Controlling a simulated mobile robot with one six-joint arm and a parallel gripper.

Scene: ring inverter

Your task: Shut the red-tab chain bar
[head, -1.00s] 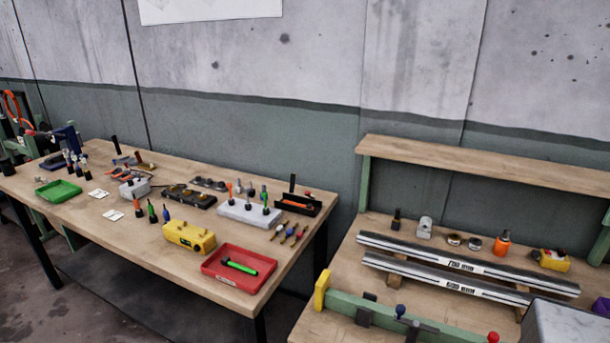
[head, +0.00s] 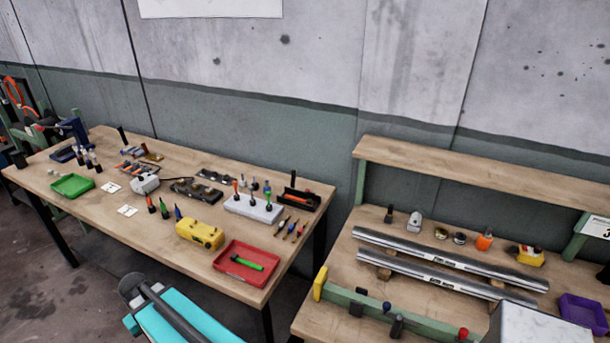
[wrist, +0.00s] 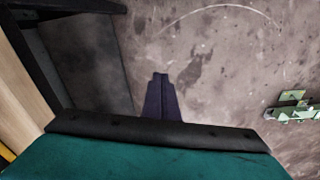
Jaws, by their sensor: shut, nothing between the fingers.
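I cannot make out a chain bar with a red tab for certain. A green rail (head: 432,331) at the front of the right bench has a yellow end plate, dark clamps, a blue knob and a red knob (head: 463,333); I cannot tell if it is the bar. My gripper (wrist: 161,76) shows in the wrist view as a dark, narrow pair of fingers, shut and empty, pointing over the bare floor. It touches nothing there. In the head view my teal arm shows at the bottom, and the fingertips are not visible.
The left bench (head: 135,235) holds a red tray (head: 243,281), a yellow box (head: 200,235), a green tray (head: 72,186) and several tools. Two silver bars (head: 450,262) and a purple tray (head: 584,316) are on the right bench. A gap lies between the benches.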

